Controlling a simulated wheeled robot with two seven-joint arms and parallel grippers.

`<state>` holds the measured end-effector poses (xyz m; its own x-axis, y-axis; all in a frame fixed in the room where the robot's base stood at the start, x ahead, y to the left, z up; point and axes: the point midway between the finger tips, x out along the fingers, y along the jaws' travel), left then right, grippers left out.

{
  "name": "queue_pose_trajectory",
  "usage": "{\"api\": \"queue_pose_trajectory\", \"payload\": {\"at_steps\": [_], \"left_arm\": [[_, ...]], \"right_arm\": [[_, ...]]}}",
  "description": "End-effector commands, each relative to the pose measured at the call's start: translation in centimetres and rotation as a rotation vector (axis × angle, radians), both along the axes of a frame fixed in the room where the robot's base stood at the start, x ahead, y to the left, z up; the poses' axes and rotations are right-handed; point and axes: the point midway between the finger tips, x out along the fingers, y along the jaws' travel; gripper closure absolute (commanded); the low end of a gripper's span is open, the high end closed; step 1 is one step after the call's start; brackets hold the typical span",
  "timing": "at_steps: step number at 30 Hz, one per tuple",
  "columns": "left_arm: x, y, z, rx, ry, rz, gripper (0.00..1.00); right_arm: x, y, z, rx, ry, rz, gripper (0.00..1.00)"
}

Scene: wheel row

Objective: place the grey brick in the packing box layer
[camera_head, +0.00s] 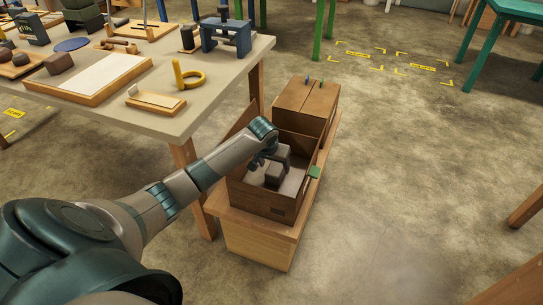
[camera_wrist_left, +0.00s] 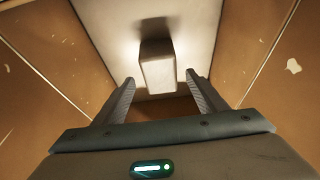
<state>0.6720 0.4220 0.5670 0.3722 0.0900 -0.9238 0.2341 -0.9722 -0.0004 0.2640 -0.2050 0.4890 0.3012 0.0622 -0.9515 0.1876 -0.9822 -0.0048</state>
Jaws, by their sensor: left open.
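The open brown packing box (camera_head: 262,201) stands on a low wooden bench, with a pale layer on its floor. My left arm reaches down into it, and my left gripper (camera_head: 270,160) is inside the walls. The grey brick (camera_head: 274,178) is in the box just below the gripper. In the left wrist view the brick (camera_wrist_left: 158,68) stands out against the pale layer (camera_wrist_left: 190,20), between and beyond the two spread fingers (camera_wrist_left: 160,78). Gaps show on both sides, so the fingers are not closed on it. My right gripper is not in view.
A closed brown carton (camera_head: 305,100) stands behind the open box on the bench (camera_head: 262,240). A work table (camera_head: 215,98) at the left holds trays, a yellow ring and a blue stand.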

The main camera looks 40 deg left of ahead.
Motion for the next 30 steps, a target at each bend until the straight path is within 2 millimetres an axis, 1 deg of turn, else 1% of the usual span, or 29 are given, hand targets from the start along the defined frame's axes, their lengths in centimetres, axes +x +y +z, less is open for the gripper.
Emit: {"api": "queue_pose_trajectory", "payload": {"at_steps": [1,6,8,12,15,19,30], "left_arm": [[-0.4,0.0,1.1,0.001,-0.003,-0.002,0.35],[-1.5,-0.4,3.7,0.0,-0.001,-0.002,0.35],[-1.8,-0.4,4.5,0.0,-0.001,-0.001,0.35],[-2.3,-0.6,5.6,-0.001,0.0,-0.001,0.35],[-2.4,-0.6,6.0,-0.001,0.0,-0.001,0.35],[-2.5,-0.6,6.1,-0.001,0.001,-0.001,0.35],[-2.5,-0.6,6.1,-0.001,0.001,0.0,0.35]], "right_arm": [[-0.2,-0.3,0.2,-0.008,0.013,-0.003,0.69],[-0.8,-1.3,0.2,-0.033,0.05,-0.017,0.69],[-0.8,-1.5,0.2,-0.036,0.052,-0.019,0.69],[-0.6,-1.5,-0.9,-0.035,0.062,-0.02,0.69],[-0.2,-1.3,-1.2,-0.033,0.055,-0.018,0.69],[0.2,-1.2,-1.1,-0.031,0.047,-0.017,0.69],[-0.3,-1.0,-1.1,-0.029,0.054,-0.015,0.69]]}}
